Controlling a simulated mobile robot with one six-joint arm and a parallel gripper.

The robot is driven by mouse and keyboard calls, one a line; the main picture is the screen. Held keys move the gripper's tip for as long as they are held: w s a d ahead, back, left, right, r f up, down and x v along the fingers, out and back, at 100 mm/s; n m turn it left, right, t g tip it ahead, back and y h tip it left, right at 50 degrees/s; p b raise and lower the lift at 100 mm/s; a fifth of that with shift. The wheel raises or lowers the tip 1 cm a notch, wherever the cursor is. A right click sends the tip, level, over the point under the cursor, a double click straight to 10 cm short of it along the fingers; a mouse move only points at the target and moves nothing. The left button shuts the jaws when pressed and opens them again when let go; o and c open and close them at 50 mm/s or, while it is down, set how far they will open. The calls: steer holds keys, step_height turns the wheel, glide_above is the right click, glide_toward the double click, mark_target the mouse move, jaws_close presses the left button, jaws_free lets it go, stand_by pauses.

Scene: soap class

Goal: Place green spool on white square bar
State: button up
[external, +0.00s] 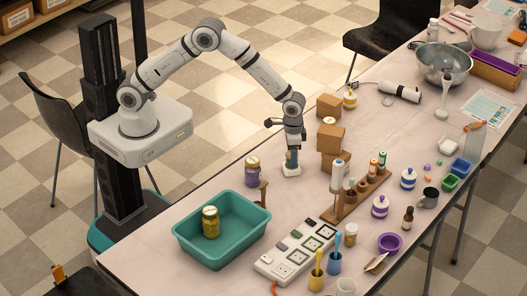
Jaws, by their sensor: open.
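My gripper (292,149) points down over the near part of the table, with its jaws open. Directly below it is a small white square bar (291,170) on the table. A small dark blue-green upright thing (291,158) shows between the gripper and the bar; it is too small to tell whether it is a spool or touches the fingers. A spool with green on it (382,161) stands at the far end of a wooden rack (352,203), right of my gripper, beside an orange one (373,169).
Stacked cardboard boxes (330,139) stand close right of my gripper. A purple-labelled jar (252,169) stands to its left. A teal tub (187,238) with a yellow jar (211,222) and a white power strip (273,268) lie nearer. Cups and jars crowd the right side.

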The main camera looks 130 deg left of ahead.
step_height(320, 180, up, 10)
steer(key=s+d+r+m, duration=0.2)
steer(key=s+d+r, duration=0.1)
steer(key=d+r, duration=0.45)
steer(key=s+d+r+m+t, duration=0.1)
steer(key=s+d+r+m, duration=0.25)
steer(key=s+d, duration=0.55)
steer(key=s+d+m, duration=0.1)
steer(key=s+d, duration=0.4)
steer(key=s, duration=0.3)
steer(key=s+d+m+t, duration=0.1)
steer(key=s+d+m, duration=0.1)
steer(key=s+d, duration=0.3)
steer(key=s, duration=0.3)
steer(key=shift+d+r+t, duration=0.25)
steer(key=shift+d+t, duration=0.05)
steer(key=shift+d, duration=0.05)
